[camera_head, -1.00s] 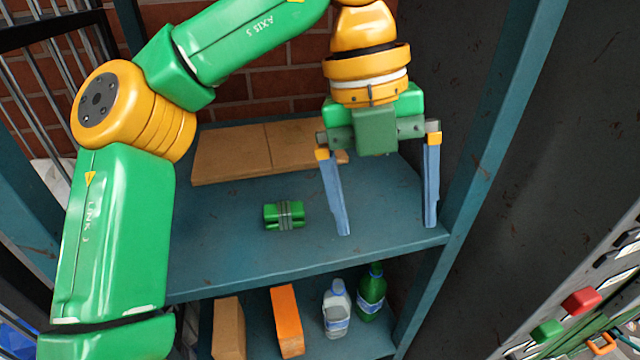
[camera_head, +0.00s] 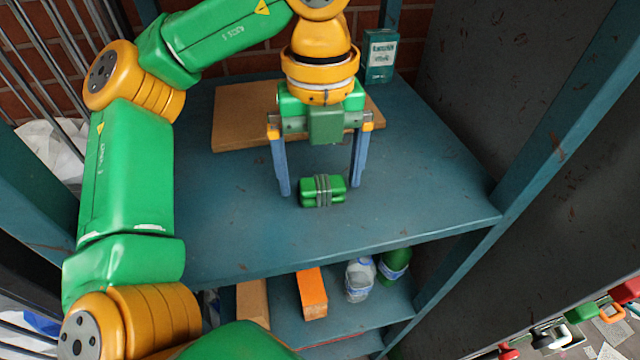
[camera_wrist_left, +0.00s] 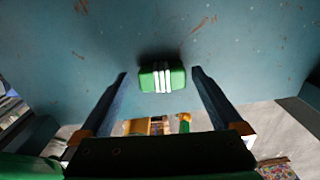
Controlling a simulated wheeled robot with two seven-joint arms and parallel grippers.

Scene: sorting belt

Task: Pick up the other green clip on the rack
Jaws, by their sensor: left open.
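The green clip (camera_head: 322,190) lies on the blue upper shelf of the rack (camera_head: 420,200), with grey bands around its middle. My left gripper (camera_head: 320,190) is open, pointing down, with one blue finger on each side of the clip in the head view. In the left wrist view the clip (camera_wrist_left: 162,77) shows ahead, between the lines of the two open fingers (camera_wrist_left: 160,76). I cannot tell whether the fingertips are level with it; no finger visibly touches it. My right gripper is not in view.
The lower shelf holds an orange block (camera_head: 312,293), a clear bottle (camera_head: 359,279) and a green bottle (camera_head: 395,264). A rack post (camera_head: 570,115) rises at the right.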

